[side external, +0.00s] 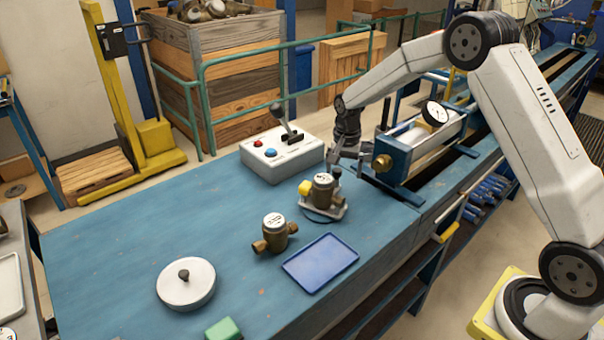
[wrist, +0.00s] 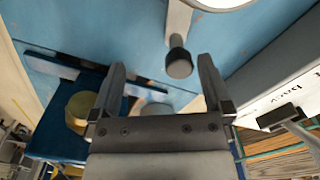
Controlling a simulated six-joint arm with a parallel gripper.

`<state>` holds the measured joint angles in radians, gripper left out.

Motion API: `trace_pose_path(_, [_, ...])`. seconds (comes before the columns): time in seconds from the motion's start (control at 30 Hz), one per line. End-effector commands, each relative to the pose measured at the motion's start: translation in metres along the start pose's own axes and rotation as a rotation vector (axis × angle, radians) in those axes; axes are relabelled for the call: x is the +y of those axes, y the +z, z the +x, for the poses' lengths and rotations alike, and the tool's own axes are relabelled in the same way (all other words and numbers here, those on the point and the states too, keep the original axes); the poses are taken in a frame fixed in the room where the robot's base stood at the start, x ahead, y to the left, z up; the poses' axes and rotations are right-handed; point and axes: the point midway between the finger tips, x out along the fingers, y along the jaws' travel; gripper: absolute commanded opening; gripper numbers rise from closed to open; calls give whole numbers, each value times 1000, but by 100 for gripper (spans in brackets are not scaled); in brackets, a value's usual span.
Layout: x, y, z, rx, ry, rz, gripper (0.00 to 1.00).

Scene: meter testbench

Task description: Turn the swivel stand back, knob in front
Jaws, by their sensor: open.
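The swivel stand (side external: 338,212) is a light grey plate on the blue bench, carrying a brass meter (side external: 322,190) with a white dial. A yellow part (side external: 305,187) sits at its left side. Its black knob (side external: 336,172) is on the back side, toward my gripper (side external: 346,158). In the wrist view, the stand's grey bar (wrist: 179,24) ends in the black knob (wrist: 179,62). My gripper (wrist: 162,67) is open, with the knob ahead of and between its fingertips, seemingly touching neither finger. The distance to the knob is unclear.
A white control box (side external: 283,155) with a lever stands left of my gripper. A blue test fixture (side external: 405,165) with a brass end is close on the right. A loose brass meter (side external: 274,232), blue tray (side external: 320,263) and round white lid (side external: 186,285) lie toward the front.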

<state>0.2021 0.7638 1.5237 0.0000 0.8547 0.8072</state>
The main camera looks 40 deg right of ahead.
Motion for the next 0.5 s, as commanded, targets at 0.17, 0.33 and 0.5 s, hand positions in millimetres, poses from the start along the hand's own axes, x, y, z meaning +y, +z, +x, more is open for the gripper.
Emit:
trace_pose_path(0.17, [0,0,-8,1,-1,0,100])
trace_pose_path(0.33, [0,0,-18,2,-2,0,100])
trace_pose_path(0.5, [0,0,-27,2,-2,0,100])
